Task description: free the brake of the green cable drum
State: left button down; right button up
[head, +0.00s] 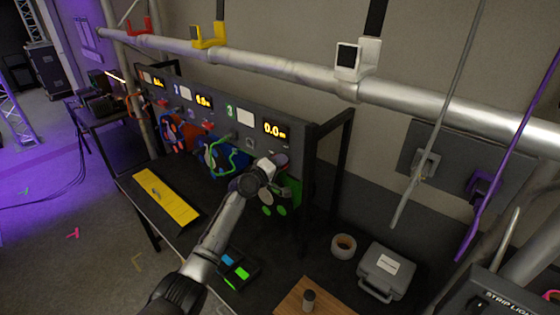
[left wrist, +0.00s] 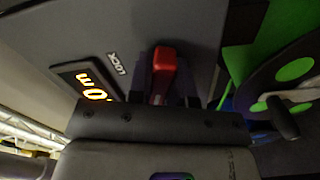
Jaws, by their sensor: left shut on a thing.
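The green cable drum (head: 293,188) sits under the panel marked 3, partly hidden behind my left arm. Its green and grey face (left wrist: 285,80) fills the right of the left wrist view, with a dark crank knob on it. The red brake lever (left wrist: 164,60) stands beside the word LOCK on the grey panel. My left gripper (head: 280,160) is at the panel beside the drum. In the left wrist view my left gripper (left wrist: 165,90) is shut on the red lever, with its fingers around it. My right gripper is not in view.
The display (head: 275,130) above the drum reads 0.0 m. Blue (head: 220,155) and red drums stand to the left. A yellow plate (head: 165,198) lies on the dark bench. A tape roll (head: 343,246) and grey case (head: 386,270) stand at right. A silver pipe (head: 270,65) crosses above.

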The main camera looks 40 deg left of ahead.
pick_arm(q)
jog(key=shift+n+p, duration=0.65)
jog(key=shift+n, duration=1.25)
jog(key=c, duration=1)
grip_release()
jog(key=shift+c, duration=0.2)
jog(key=shift+s, duration=0.5)
jog(key=s, duration=1.2)
jog(key=shift+s+a, duration=0.4)
